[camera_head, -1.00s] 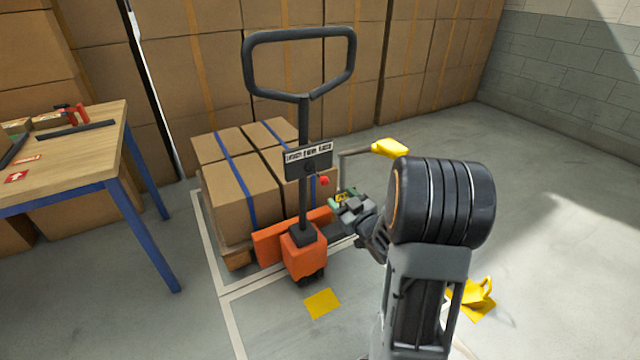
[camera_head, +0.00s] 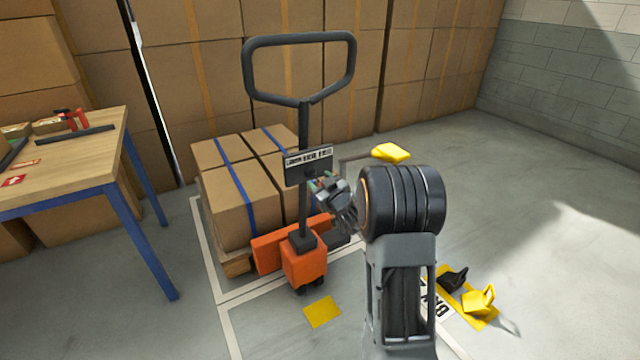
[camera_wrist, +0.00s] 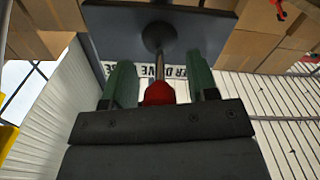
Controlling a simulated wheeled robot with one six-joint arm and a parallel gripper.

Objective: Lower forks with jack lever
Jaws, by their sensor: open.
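The pallet jack has an orange body (camera_head: 303,266) and a dark looped handle (camera_head: 300,41). A dark label plate (camera_head: 309,166) is fixed on its shaft. In the wrist view, a metal lever rod (camera_wrist: 160,66) comes from a round mount on the dark plate (camera_wrist: 105,30) and ends in a red knob (camera_wrist: 158,93). My gripper (camera_head: 326,184) is just below and right of the plate in the head view. Its green fingers (camera_wrist: 160,78) are apart, one on each side of the knob and rod. I cannot tell whether either finger touches. In the head view the knob is largely hidden.
Strapped cartons (camera_head: 238,197) sit on a wooden pallet (camera_head: 236,262) behind the jack. A wooden table (camera_head: 85,150) with blue legs stands at left. Yellow and black chocks (camera_head: 478,298) lie on the floor at right. Stacked boxes line the back. Open floor lies at right.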

